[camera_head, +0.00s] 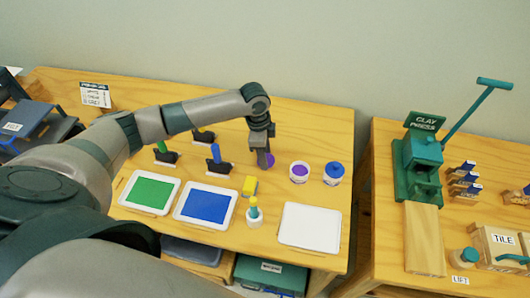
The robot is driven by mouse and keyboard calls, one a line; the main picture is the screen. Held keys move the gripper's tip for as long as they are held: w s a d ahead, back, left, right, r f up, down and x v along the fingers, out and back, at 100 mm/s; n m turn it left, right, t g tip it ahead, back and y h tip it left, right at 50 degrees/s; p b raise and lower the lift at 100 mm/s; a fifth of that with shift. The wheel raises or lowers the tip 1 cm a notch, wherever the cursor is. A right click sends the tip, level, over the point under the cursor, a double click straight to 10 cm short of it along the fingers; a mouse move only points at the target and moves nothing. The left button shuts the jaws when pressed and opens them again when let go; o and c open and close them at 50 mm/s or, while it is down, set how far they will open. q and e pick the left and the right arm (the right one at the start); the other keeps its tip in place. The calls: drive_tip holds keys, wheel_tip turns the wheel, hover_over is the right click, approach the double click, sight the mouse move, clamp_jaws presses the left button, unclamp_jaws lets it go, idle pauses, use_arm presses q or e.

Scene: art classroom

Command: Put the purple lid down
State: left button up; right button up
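The purple lid (270,160) shows at the fingertips of my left gripper (263,160), which points down over the table. The gripper appears shut on the lid and partly hides it. The gap between lid and tabletop is hard to judge. Right of the gripper stands an open white jar (299,179) with purple paint inside. My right gripper is not in view.
A blue-lidded jar (334,172) stands right of the open jar. Bare wood lies behind the jars.

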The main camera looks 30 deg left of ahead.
use_arm(q)
drive_tip(key=shift+f, duration=0.25)
drive_tip(key=o, duration=1)
drive_tip(key=shift+o, duration=0.2)
drive_tip(key=shift+r, duration=0.2)
wheel_tip(320, 180, up, 12)
drive_tip(key=a+b, duration=0.1)
drive_tip(key=b, duration=0.1)
drive_tip(key=shift+s+a+b, duration=0.15)
drive_tip(key=shift+s+b, duration=0.05)
drive_tip(key=shift+b, duration=0.1)
